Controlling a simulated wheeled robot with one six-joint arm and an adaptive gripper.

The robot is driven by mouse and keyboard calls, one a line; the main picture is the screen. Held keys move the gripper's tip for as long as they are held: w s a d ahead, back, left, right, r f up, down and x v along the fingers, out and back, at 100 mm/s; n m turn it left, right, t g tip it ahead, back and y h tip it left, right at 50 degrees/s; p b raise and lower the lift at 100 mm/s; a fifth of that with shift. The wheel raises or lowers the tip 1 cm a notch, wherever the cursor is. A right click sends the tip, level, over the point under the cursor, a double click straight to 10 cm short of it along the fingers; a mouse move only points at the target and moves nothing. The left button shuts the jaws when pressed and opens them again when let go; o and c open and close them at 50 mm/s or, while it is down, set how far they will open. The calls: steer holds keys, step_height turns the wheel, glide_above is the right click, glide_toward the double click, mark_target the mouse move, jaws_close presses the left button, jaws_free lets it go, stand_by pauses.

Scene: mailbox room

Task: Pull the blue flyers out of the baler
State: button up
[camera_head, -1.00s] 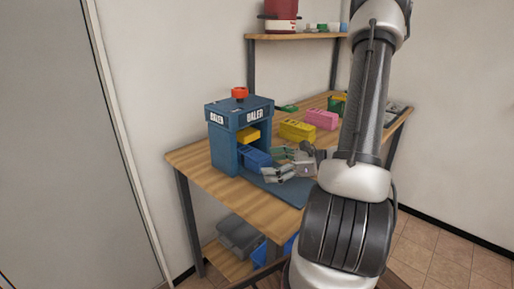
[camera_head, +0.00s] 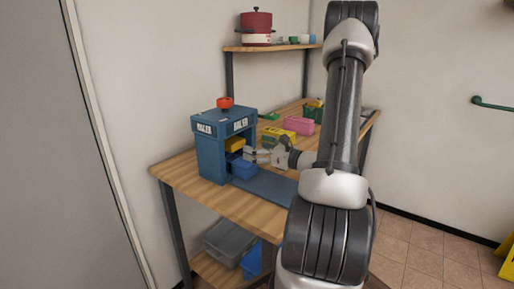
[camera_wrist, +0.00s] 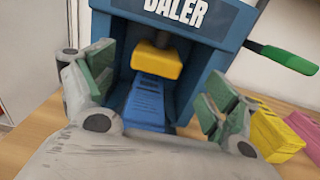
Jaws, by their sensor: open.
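The blue baler (camera_head: 211,156) stands on the wooden table with its open front facing right; it also shows in the wrist view (camera_wrist: 207,62). The blue flyers (camera_head: 243,170) form a block low in its opening, under the yellow press block (camera_wrist: 155,62). In the wrist view the blue flyers (camera_wrist: 147,99) lie between my fingers, lengthwise toward me. My gripper (camera_head: 257,156) is at the mouth of the baler, open and empty. In the wrist view, its green-padded fingers (camera_wrist: 156,92) are spread to either side of the flyers, and its body hides their near end.
A yellow block (camera_head: 278,136) and a pink block (camera_head: 299,126) lie on the table (camera_head: 225,203) behind my gripper. A green-handled lever (camera_wrist: 285,58) sticks out on the baler's right in the wrist view. A shelf (camera_head: 270,47) holds a red pot (camera_head: 256,27).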

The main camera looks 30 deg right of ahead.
glide_toward(241, 161)
steer(key=shift+w+a+r, duration=0.2)
steer(key=shift+w, duration=0.4)
steer(key=shift+w+a+r, duration=0.2)
steer(key=shift+w, duration=0.45)
steer(key=x, duration=0.7)
steer(key=shift+w+f, duration=0.25)
steer(key=shift+f, duration=0.1)
steer(key=shift+a, duration=0.1)
steer(key=shift+c, duration=0.3)
steer(key=c, duration=1.2)
